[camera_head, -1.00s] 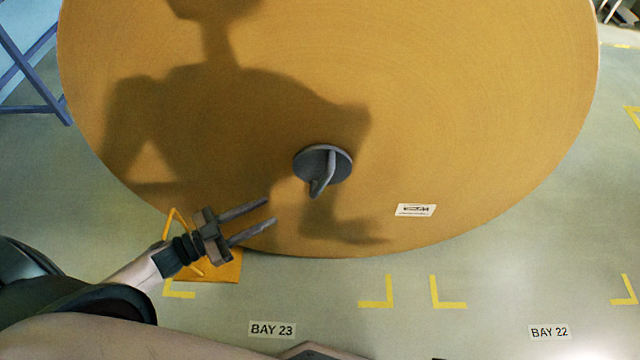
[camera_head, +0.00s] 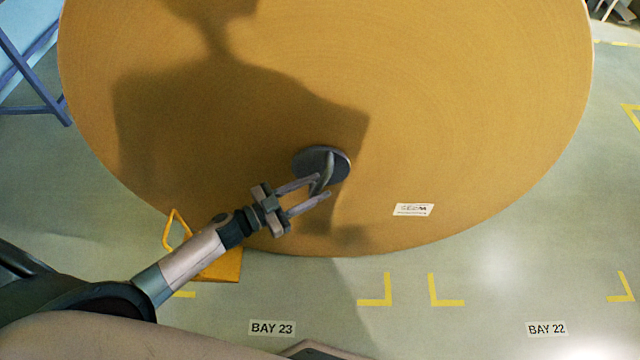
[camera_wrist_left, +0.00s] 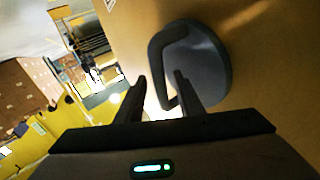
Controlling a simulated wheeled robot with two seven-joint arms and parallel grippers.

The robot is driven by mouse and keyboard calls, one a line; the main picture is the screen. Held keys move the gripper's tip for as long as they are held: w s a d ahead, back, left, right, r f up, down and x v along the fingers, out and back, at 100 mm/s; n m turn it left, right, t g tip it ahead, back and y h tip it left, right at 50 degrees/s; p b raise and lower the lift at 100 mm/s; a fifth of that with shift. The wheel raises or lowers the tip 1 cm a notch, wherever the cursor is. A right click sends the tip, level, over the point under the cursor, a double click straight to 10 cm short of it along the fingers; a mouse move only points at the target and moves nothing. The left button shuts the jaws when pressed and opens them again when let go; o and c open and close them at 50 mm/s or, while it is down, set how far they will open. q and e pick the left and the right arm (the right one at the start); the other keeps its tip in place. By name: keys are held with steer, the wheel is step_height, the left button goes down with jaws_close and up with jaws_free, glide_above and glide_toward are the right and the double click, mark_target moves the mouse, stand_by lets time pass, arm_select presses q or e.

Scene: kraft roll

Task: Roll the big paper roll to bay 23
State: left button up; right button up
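The big paper roll (camera_head: 450,110) stands on edge, its brown round face filling the head view. A grey hub plug (camera_head: 310,163) with a bent handle (camera_head: 325,175) sits at its middle; the handle also shows in the left wrist view (camera_wrist_left: 158,65). My left gripper (camera_head: 324,187) is open, its two fingers apart at the handle, with the handle between or just beyond the fingertips. I cannot tell whether they touch. The BAY 23 label (camera_head: 272,328) lies on the floor at lower left of the roll. My right gripper is not in view.
A yellow-orange wedge with a handle (camera_head: 222,266) sits by the roll's lower left, partly behind my left arm. Yellow corner marks (camera_head: 376,302) and the BAY 22 label (camera_head: 547,329) are on the floor. A blue frame (camera_head: 38,85) stands at far left.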

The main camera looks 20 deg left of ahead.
arm_select(q)
steer(key=shift+x, duration=1)
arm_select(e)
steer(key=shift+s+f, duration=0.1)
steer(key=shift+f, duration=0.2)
arm_select(q)
steer(key=shift+c, duration=0.7)
jaws_close()
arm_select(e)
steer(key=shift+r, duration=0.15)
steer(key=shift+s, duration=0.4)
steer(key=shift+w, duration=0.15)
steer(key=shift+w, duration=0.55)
